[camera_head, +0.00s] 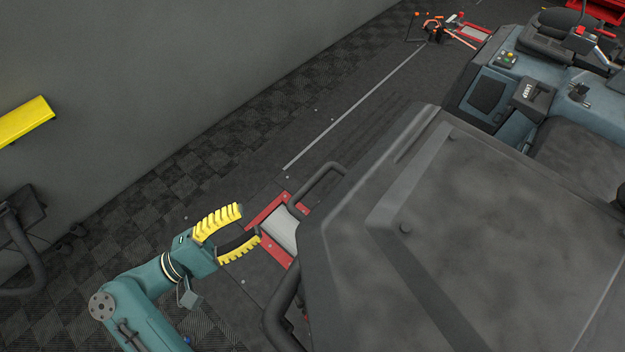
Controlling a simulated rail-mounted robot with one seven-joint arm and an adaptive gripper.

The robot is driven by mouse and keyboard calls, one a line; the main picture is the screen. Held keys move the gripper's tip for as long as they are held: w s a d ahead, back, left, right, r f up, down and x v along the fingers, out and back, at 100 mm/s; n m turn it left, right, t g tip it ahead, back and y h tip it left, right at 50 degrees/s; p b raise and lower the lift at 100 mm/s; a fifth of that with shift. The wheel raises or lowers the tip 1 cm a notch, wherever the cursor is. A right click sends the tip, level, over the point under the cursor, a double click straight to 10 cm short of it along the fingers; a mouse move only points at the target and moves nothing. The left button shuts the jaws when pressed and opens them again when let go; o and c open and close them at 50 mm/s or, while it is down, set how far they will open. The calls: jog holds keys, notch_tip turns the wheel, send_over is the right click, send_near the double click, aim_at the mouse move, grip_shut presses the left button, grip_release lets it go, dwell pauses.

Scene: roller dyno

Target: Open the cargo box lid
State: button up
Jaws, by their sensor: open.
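The cargo box lid (470,235) is a large dark grey panel at the lower right. It looks closed, lying over the back of a blue-grey vehicle (485,90). A dark tubular bar (318,184) sticks out beside the lid's left edge, and a second bar (279,312) curves out below it. My gripper (250,221) has ribbed yellow fingers and is open and empty. It is to the left of the lid in the picture, apart from it, with a gap between the fingertips and the bars. The lid's lower part is cut off by the frame.
A red-framed roller plate (284,229) is set in the floor behind my gripper. A grey wall (160,80) with a yellow bar (27,120) stands at the left. A dark stand (22,235) is at the far left. The checkered floor (200,175) between wall and vehicle is clear.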

aim_at(301, 190)
jog(key=p+x, duration=0.2)
jog(key=x, duration=0.4)
jog(key=p+x, duration=0.3)
jog(key=x, duration=0.4)
jog(key=shift+w+d+r, duration=0.1)
jog(key=shift+d+r, duration=0.05)
jog(key=shift+r, duration=0.15)
jog(key=shift+w+d, duration=0.3)
jog(key=shift+d, duration=0.15)
jog(key=shift+c, duration=0.2)
grip_shut()
